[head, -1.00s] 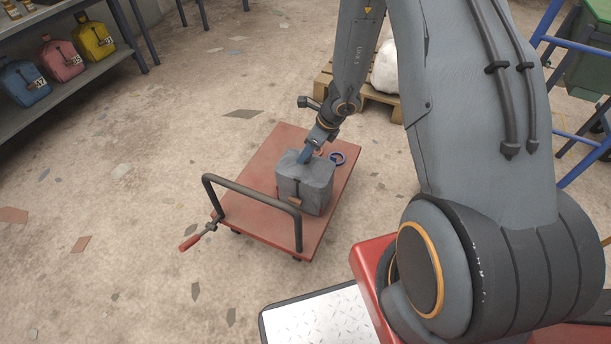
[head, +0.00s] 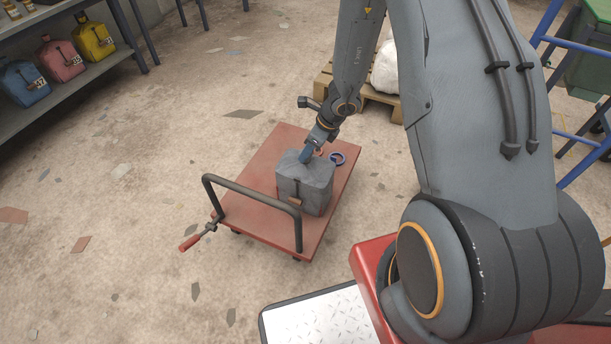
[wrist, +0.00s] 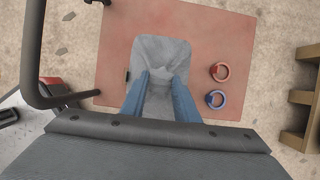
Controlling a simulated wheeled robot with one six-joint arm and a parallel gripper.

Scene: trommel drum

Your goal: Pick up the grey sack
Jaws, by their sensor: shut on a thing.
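The grey sack (head: 305,187) stands upright on a red flat cart (head: 262,161), near the cart's right side in the head view. A dark strap with a brown tag runs down its side. My gripper (head: 304,158) is at the top of the sack. In the wrist view the sack (wrist: 160,55) lies between and beyond the two blue fingers of my gripper (wrist: 160,78), which are shut on its gathered top. The sack appears to rest on the cart; its underside is hidden.
A dark tube handle (head: 250,193) rises at the cart's near end. A blue ring (head: 338,158) and a red ring (wrist: 220,71) lie beside the sack. A wooden pallet (head: 372,93) with a white sack (head: 385,68) stands behind. A shelf (head: 72,72) with jugs is at the left.

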